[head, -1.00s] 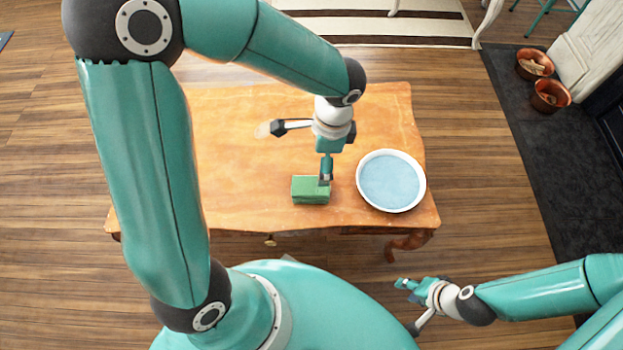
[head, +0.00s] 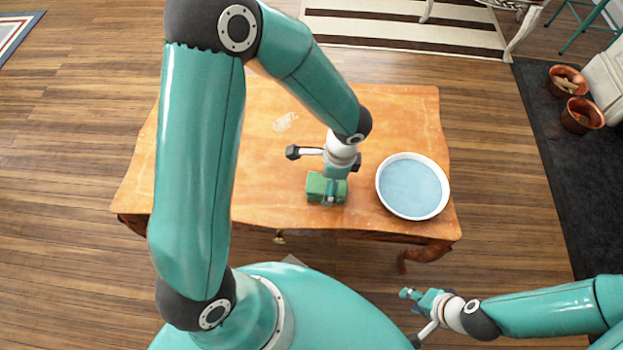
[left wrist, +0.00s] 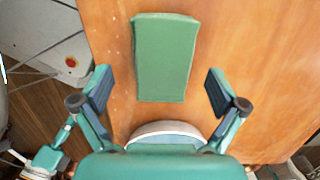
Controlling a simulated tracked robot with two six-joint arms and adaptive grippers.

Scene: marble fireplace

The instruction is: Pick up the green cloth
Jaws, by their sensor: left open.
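The green cloth (head: 316,186), a folded block, lies on the wooden table near its front edge. It also shows whole in the left wrist view (left wrist: 165,57). My left gripper (head: 335,194) is over the cloth's right part and hides some of it in the head view. In the left wrist view, my left gripper (left wrist: 158,91) is open, with its fingers apart on either side of the cloth's lower end, not touching it. My right gripper (head: 408,294) is off the table at the lower right, and its opening is too small to judge.
A white-rimmed round bowl with a blue inside (head: 412,186) stands on the table just right of the cloth. The wooden table (head: 400,120) is clear behind it. Copper pots (head: 581,115) stand on the dark floor area at right.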

